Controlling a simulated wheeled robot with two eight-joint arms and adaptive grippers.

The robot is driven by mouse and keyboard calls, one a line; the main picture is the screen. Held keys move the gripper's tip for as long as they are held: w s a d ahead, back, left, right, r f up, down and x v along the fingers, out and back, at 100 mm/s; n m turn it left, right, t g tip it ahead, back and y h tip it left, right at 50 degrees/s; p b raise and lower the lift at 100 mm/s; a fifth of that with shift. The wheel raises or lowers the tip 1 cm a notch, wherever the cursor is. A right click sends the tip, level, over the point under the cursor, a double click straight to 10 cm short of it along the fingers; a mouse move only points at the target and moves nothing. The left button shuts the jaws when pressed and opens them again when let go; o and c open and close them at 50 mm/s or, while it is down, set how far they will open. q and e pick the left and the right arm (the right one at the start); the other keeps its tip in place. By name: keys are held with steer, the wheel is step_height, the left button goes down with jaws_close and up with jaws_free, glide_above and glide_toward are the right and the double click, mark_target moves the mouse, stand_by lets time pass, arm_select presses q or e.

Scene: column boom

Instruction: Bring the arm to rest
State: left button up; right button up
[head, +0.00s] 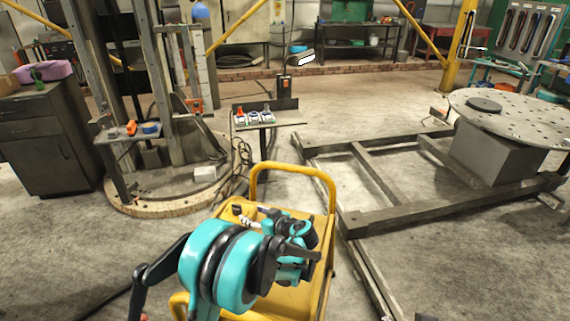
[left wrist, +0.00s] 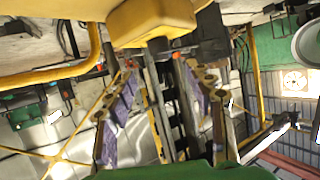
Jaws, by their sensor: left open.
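My left arm (head: 215,268), teal and black, comes in from the bottom left of the head view and reaches over a yellow cart. Its gripper (head: 305,247) is above the cart's flat top, pointing to the right. In the left wrist view the picture is upside down. There the two fingers of the left gripper (left wrist: 165,85) stand wide apart with nothing held between them. I cannot tell how high the gripper is above the cart. My right gripper does not show in either view.
The yellow cart (head: 292,299) has a raised tube handle behind the gripper. A column stand on a round base (head: 130,207) is at the left. A small table (head: 287,124) holds several small items. A steel floor frame (head: 400,213) and perforated round table (head: 530,118) are at the right.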

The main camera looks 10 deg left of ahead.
arm_select(q)
steer(key=s+r+m+g+h, duration=0.1)
steer(key=s+r+m+h, duration=0.45)
steer(key=s, duration=0.75)
steer(key=s+d+m+h, duration=0.2)
steer(key=s+d, duration=0.2)
steer(key=s, duration=0.4)
steer(key=s+d+m+h, duration=0.3)
steer(key=s+d, duration=0.1)
steer(key=s, duration=0.5)
steer(key=shift+s+t, duration=0.2)
steer(key=shift+t, duration=0.1)
steer(key=shift+h, duration=0.25)
